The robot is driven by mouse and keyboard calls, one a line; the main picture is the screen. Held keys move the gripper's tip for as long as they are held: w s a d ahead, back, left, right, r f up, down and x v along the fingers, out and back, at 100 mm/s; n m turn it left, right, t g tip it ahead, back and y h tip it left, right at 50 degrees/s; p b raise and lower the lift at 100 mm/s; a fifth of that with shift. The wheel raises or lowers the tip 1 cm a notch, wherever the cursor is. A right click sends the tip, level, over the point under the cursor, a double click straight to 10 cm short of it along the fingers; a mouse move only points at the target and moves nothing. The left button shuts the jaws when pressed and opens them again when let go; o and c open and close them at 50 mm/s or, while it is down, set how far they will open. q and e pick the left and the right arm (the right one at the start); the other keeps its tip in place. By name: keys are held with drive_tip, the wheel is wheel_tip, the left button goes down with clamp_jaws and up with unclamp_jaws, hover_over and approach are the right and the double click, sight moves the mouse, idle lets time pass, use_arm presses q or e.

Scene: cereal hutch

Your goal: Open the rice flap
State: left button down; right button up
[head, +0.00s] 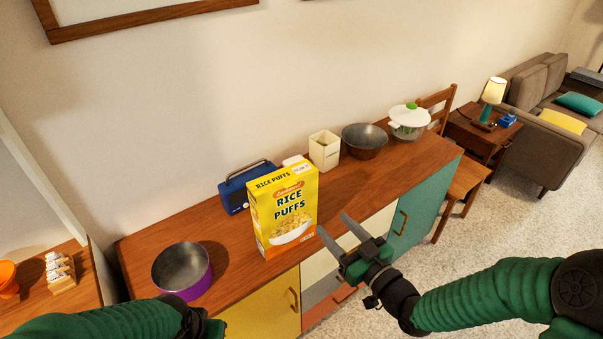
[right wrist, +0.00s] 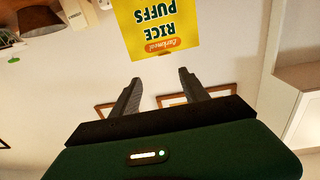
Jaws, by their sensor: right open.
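A yellow Rice Puffs box (head: 285,211) stands upright on the wooden top of the hutch (head: 232,264). Its top looks closed in the head view, with the top panel facing up. My right gripper (head: 335,232) is open and empty, in front of the box and to its right, apart from it. The right wrist view shows the box (right wrist: 158,28) upside down beyond the open fingers (right wrist: 157,92). My left arm enters at the lower left of the head view; its gripper's fingers are not visible there.
A purple-sided bowl (head: 182,272) sits left of the box. A blue radio (head: 240,187) stands close behind it. A cream canister (head: 324,151), a dark bowl (head: 365,141) and a lidded white pot (head: 408,121) stand farther right. Some hutch top is clear between box and bowl.

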drive_tip(key=a+r, duration=0.1)
drive_tip(key=a, duration=0.2)
drive_tip(key=p, duration=0.1)
approach(288, 184)
drive_tip(key=w, duration=0.1)
drive_tip(key=x, duration=0.5)
drive_tip(key=shift+w+d+p, duration=0.1)
drive_tip(key=shift+d+p, duration=0.1)
drive_tip(key=shift+p, duration=0.2)
drive_tip(key=shift+w+a, duration=0.35)
drive_tip(key=shift+a, duration=0.05)
drive_tip(key=shift+w+a+f, duration=0.15)
drive_tip(key=shift+w+a, duration=0.05)
drive_tip(key=shift+a, duration=0.15)
drive_tip(key=c, duration=0.3)
drive_tip(key=shift+d, duration=0.3)
clamp_jaws()
use_arm(q)
drive_tip(key=shift+s+a+r, duration=0.25)
drive_tip(key=shift+s+r, duration=0.1)
drive_tip(key=shift+r, duration=0.15)
drive_tip(key=shift+s+a+r, duration=0.2)
drive_tip(key=shift+s+r, duration=0.1)
drive_tip(key=shift+r, duration=0.15)
use_arm(e)
drive_tip(key=shift+a, duration=0.1)
